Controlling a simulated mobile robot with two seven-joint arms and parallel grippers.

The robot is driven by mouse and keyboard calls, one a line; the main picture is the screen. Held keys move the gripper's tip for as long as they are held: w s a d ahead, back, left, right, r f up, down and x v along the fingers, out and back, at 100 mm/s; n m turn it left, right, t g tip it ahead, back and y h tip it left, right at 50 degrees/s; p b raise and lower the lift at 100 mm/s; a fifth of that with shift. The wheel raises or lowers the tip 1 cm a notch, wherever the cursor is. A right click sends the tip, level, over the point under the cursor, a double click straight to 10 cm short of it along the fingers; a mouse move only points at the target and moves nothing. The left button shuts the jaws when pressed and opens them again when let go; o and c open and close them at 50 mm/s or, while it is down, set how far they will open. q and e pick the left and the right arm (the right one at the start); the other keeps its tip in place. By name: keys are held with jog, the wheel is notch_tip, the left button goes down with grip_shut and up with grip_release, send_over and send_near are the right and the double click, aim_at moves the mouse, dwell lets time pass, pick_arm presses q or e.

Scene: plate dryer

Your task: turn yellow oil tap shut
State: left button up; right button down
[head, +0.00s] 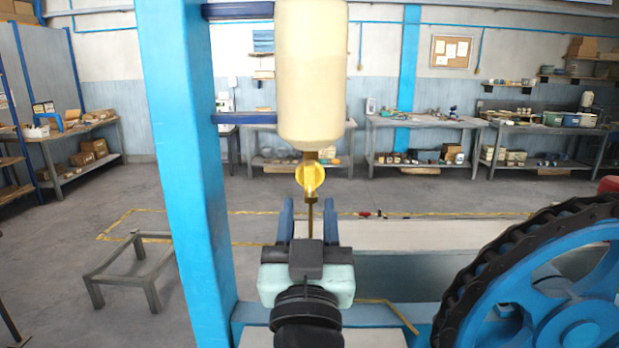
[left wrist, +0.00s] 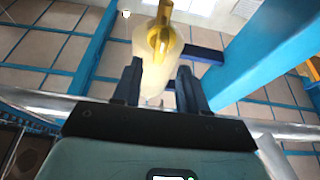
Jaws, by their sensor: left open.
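The yellow oil tap (head: 310,177) hangs below a cream oil bottle (head: 312,75) on the blue post. A thin brass-coloured tube runs down from the tap. My left gripper (head: 308,207) is open, its two dark blue fingers pointing up just below the tap, with the thin tube seen between them. In the left wrist view the tap (left wrist: 160,38) shows beyond the fingertips (left wrist: 158,72), in front of the pale bottle (left wrist: 145,55). Nothing is between the fingers that I can tell is gripped. My right gripper is in neither view.
A blue post (head: 186,140) stands close on the left, with blue brackets reaching to the bottle. A large blue wheel with a dark chain (head: 540,285) is at the lower right. A low metal frame (head: 130,268) stands on the floor at left. Workbenches line the far wall.

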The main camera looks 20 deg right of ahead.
aim_at(309, 181)
pick_arm(q)
jog(key=p+x, duration=0.1)
jog(key=x, duration=0.4)
jog(key=shift+w, duration=0.2)
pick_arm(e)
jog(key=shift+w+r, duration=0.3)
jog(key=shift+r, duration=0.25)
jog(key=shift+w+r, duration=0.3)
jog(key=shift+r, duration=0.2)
pick_arm(q)
grip_shut()
